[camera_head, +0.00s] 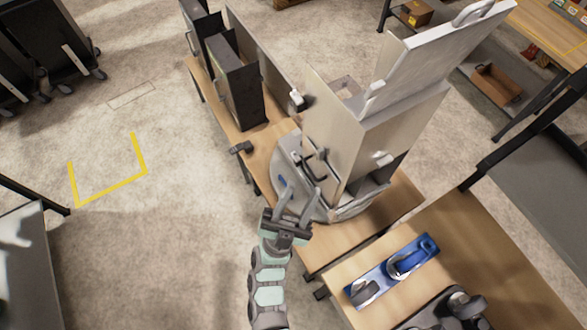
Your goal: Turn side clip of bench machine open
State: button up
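The bench machine (345,140) is a pale beige box on a rounded grey base, standing on a wooden bench. Its lid (430,55) is tilted up. A dark bracket-like clip (318,166) sits low on the side facing my arm; I cannot tell its exact position. Other small pale latches show on the right face (382,158) and at the far left edge (297,99). My gripper (301,194) is just below the dark clip, its two fingers apart and pointing up at the machine. Nothing shows between the fingers. Whether a finger touches the machine cannot be told.
A dark upright box (238,85) stands on the bench behind the machine. A small dark clamp (241,148) juts from the bench edge. A blue tool (392,271) lies on the front-right table.

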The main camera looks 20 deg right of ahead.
jog(key=w+d+f+m+g+h+b, duration=0.1)
jog(key=w+d+f+m+g+b, duration=0.15)
jog(key=d+f+g, duration=0.35)
jog(key=n+g+y+b, duration=0.5)
jog(key=g+y, duration=0.1)
jog(key=y, duration=0.3)
send_near(318, 151)
jog(key=p+x, duration=0.2)
jog(key=x, duration=0.6)
jog(key=shift+d, duration=0.25)
jog(key=shift+c, duration=0.5)
grip_shut()
